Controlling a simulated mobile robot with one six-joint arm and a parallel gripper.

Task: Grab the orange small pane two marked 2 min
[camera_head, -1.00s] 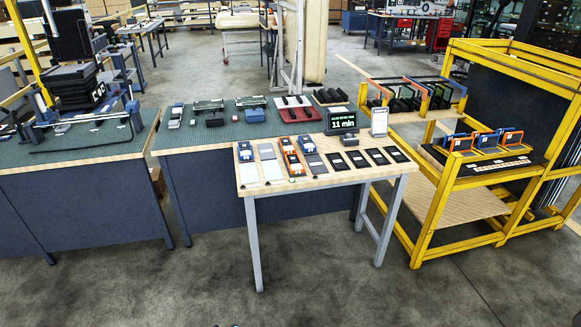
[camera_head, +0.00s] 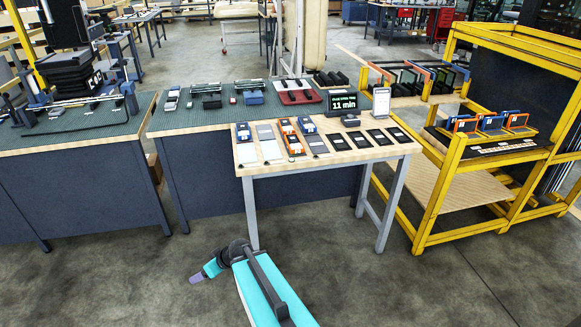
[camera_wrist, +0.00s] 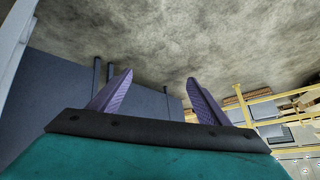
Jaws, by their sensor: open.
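Orange pieces with blue and white parts lie on the small wooden-topped table; one orange piece (camera_head: 290,139) is near the middle and another orange piece (camera_head: 305,125) is behind it to the right. Their markings are too small to read, so I cannot tell which is marked 2 min. Orange-framed panes also stand on the yellow rack; the nearest is a small orange-framed pane (camera_head: 465,125). My gripper (camera_head: 196,278) is low over the floor, in front of the tables and well away from these pieces. In the wrist view its two purple fingers (camera_wrist: 157,90) are apart with nothing between them.
The yellow rack (camera_head: 425,215) stands at right. The floor in front is clear.

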